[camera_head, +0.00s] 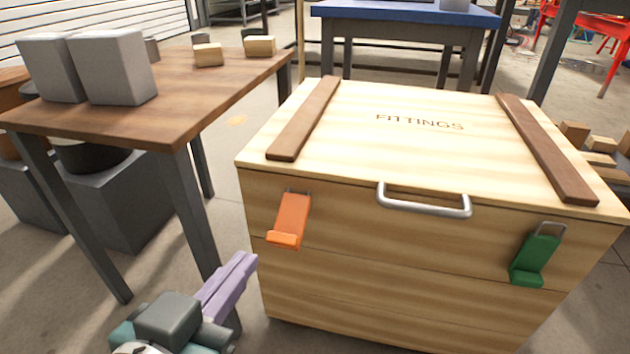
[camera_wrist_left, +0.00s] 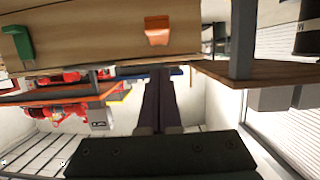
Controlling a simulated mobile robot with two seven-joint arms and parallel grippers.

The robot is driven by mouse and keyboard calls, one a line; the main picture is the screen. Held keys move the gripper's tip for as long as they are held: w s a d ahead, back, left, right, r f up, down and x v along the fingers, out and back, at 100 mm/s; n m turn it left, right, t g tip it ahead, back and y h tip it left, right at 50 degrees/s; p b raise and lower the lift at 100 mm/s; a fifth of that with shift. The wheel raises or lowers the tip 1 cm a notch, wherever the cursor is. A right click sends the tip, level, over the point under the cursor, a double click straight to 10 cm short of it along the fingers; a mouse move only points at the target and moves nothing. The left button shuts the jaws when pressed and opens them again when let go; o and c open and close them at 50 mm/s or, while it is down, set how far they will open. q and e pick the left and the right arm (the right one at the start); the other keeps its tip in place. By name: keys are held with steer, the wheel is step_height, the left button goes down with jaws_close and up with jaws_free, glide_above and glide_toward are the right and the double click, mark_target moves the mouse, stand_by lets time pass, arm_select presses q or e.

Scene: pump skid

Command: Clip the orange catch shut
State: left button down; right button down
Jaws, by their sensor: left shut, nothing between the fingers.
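The orange catch (camera_head: 290,217) is on the left part of the wooden crate's (camera_head: 400,270) front, below the lid edge. A thin wire loop shows at its top, and its lower end has a lip that sticks out. I cannot tell if the loop is hooked. My left gripper (camera_head: 252,260) is shut and empty, below and left of the catch and apart from it. In the left wrist view the orange catch (camera_wrist_left: 157,31) shows beyond the tips of the shut fingers (camera_wrist_left: 160,72). My right gripper is not in view.
A green catch (camera_head: 535,258) is on the right of the crate front, and a metal handle (camera_head: 425,205) sits between the catches. The lid (camera_head: 370,150) lies down on the crate. A wooden table (camera_head: 190,90) with grey blocks (camera_head: 110,68) stands close on the left.

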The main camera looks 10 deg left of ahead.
arm_select(q)
steer(key=b, duration=0.4)
glide_toward(282, 232)
steer(key=w+r, duration=0.1)
steer(key=w, duration=0.3)
steer(key=shift+w+d+f+b, duration=0.1)
steer(key=shift+w+f+b, duration=0.3)
steer(key=shift+f+b, duration=0.25)
steer(key=shift+w+f+b, duration=0.35)
steer(key=shift+f+b, duration=0.2)
steer(key=shift+f, duration=0.05)
